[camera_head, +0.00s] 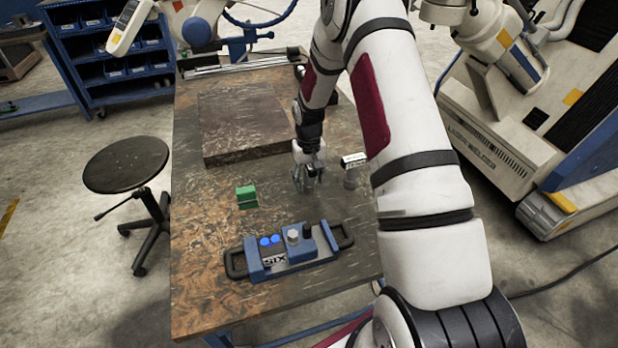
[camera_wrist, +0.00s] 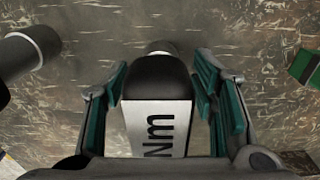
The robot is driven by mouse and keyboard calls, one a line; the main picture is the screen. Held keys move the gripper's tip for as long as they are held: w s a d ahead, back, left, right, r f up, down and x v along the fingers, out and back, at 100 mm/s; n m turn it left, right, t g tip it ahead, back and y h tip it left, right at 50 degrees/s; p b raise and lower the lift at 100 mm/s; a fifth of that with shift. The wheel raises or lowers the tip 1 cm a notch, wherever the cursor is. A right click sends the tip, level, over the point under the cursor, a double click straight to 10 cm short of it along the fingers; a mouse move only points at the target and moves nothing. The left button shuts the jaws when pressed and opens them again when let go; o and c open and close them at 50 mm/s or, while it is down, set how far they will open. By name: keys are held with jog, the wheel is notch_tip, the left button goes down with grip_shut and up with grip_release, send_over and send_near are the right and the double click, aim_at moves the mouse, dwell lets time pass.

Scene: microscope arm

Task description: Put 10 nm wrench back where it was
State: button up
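My gripper (camera_head: 308,178) is low over the table in the head view. In the wrist view, a wrench with a black, rounded body and a white label reading "Nm" (camera_wrist: 160,128) lies between my teal-padded fingers (camera_wrist: 158,85). The pads are close on both sides of it; I cannot tell whether they grip it. Its number is hidden. A second wrench with a white label (camera_head: 353,160) stands right of my gripper in the head view. A blue holder with black handles and an "STX" mark (camera_head: 273,271) lies nearer the front edge.
A green block (camera_head: 246,196) sits left of my gripper and shows at the right of the wrist view (camera_wrist: 304,66). A dark slab (camera_head: 242,125) lies at the back of the table (camera_head: 205,240). A stool (camera_head: 126,164) stands left. The table's left front is clear.

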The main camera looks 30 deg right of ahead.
notch_tip(320, 180, up, 12)
jog(key=shift+r+b, duration=0.1)
jog(key=shift+b, duration=0.55)
jog(key=s+a+r+t, duration=0.1)
jog(key=s+a+r, duration=0.25)
jog(key=r, duration=0.25)
jog(key=s+a+r+n, duration=0.1)
jog(key=s+a+r, duration=0.1)
jog(key=s+r, duration=0.35)
jog(key=s+a+r+t, duration=0.1)
jog(key=s+a+r, duration=0.2)
jog(key=r, duration=0.5)
jog(key=s+a+r+t, duration=0.1)
jog(key=s+a+r, duration=0.1)
jog(key=s, duration=0.7)
jog(key=s+a+r+n+t, duration=0.1)
jog(key=s+a, duration=0.3)
jog(key=s, duration=0.5)
jog(key=shift+a+r+n+t, duration=0.3)
jog(key=shift+r+t, duration=0.2)
jog(key=shift+r, duration=0.25)
